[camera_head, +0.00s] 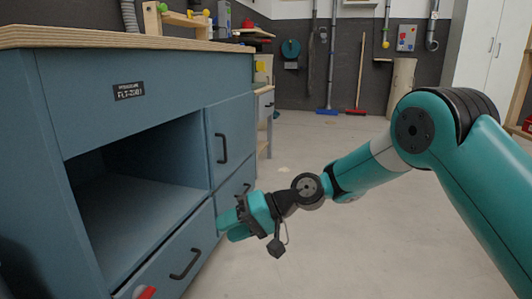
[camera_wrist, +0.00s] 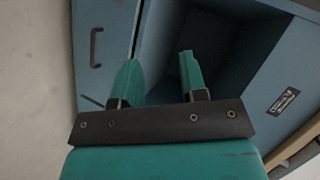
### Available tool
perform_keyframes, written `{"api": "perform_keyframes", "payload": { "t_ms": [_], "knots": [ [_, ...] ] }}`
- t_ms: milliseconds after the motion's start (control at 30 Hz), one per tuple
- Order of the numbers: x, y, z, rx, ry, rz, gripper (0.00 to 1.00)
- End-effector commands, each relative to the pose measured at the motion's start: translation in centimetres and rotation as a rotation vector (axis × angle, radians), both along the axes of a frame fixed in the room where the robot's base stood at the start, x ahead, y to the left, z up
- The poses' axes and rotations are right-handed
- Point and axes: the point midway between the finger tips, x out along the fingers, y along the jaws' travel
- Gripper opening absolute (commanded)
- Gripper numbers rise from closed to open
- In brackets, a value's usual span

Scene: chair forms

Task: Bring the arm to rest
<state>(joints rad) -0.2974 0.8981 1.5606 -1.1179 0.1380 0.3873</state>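My arm reaches in from the right in the head view, bent at the elbow. My gripper (camera_head: 228,227) is low in front of the blue workbench cabinet (camera_head: 130,61), near its drawer and door handles. In the wrist view my gripper (camera_wrist: 160,75) has its two teal fingers spread apart with nothing between them. The fingers point toward the cabinet's open compartment (camera_wrist: 205,50). I cannot tell whether the fingertips touch the cabinet front.
The open compartment (camera_head: 140,190) looks empty. Dark handles stick out from the door (camera_head: 222,149) and lower drawer (camera_head: 186,264). A red object (camera_head: 145,292) shows at the bottom edge. The floor (camera_head: 310,240) around my arm is clear.

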Motion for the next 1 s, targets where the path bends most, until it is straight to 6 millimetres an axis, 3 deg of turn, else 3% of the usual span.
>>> {"api": "perform_keyframes", "payload": {
  "t_ms": [33, 100, 300, 400, 600, 867, 1000],
  "knots": [
    [-1.1, -1.1, 4.4, -0.051, -0.042, 0.009, 0.39],
    [-2.8, -2.8, 7.8, -0.128, -0.091, 0.022, 0.39],
    [-9.3, -8.8, 16.1, -0.349, -0.196, 0.061, 0.39],
    [-13.2, -12.0, 19.0, -0.454, -0.230, 0.078, 0.39],
    [-19.9, -17.4, 22.1, -0.611, -0.259, 0.106, 0.39],
    [-26.8, -22.6, 23.7, -0.754, -0.263, 0.127, 0.39],
    [-26.5, -22.5, 27.2, -0.752, -0.259, 0.130, 0.39]
  ]
}}
